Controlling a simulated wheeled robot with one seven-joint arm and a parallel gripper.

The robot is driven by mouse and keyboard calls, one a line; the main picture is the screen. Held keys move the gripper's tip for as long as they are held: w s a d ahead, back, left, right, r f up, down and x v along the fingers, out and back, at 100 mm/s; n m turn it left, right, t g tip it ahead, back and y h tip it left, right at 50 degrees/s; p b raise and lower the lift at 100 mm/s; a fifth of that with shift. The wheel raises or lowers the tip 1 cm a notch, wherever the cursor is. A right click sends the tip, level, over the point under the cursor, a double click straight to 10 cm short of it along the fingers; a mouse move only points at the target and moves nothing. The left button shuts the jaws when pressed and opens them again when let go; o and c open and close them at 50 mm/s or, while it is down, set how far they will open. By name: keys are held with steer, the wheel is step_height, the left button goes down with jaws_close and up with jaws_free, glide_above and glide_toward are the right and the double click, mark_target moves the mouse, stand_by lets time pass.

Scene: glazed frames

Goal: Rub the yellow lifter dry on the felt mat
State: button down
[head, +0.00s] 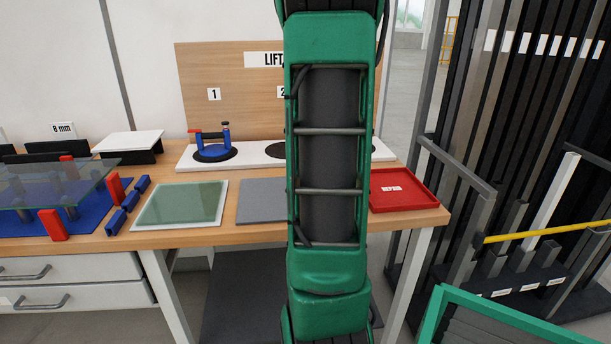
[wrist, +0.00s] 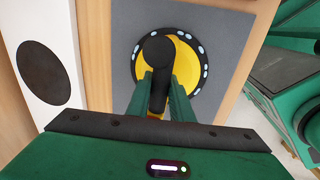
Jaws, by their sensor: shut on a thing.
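The yellow lifter (wrist: 184,73) shows in the wrist view as a yellow disc with a black rim and a dark handle. Several pale blue drops sit around its rim. My gripper (wrist: 160,84) is shut on the handle. The grey felt mat (wrist: 228,32) lies beneath the lifter; I cannot tell whether the rim touches it. In the head view the mat (head: 260,200) lies on the bench, its right part hidden behind my arm. The lifter and my gripper are hidden there.
A white rack (head: 193,157) holds a blue lifter (head: 212,147) at place 1; an empty black pad (wrist: 43,75) shows in the wrist view. A glass pane on a white board (head: 180,204) lies left of the mat. A red tray (head: 403,203) stands right.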

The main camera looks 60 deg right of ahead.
steer(key=shift+s+d, duration=0.45)
steer(key=shift+s, duration=0.15)
steer(key=shift+w+a+f, duration=0.1)
steer(key=shift+w+a, duration=1.65)
steer(key=shift+w, duration=0.3)
steer(key=shift+w+a+r, duration=0.1)
steer(key=shift+w+a, duration=1.7)
steer(key=shift+w, duration=0.25)
steer(key=shift+w+a+f, duration=0.1)
steer(key=shift+w+a, duration=1.65)
steer(key=shift+w, duration=0.3)
step_height(320, 180, up, 6)
steer(key=shift+d, duration=0.1)
steer(key=shift+r, duration=0.2)
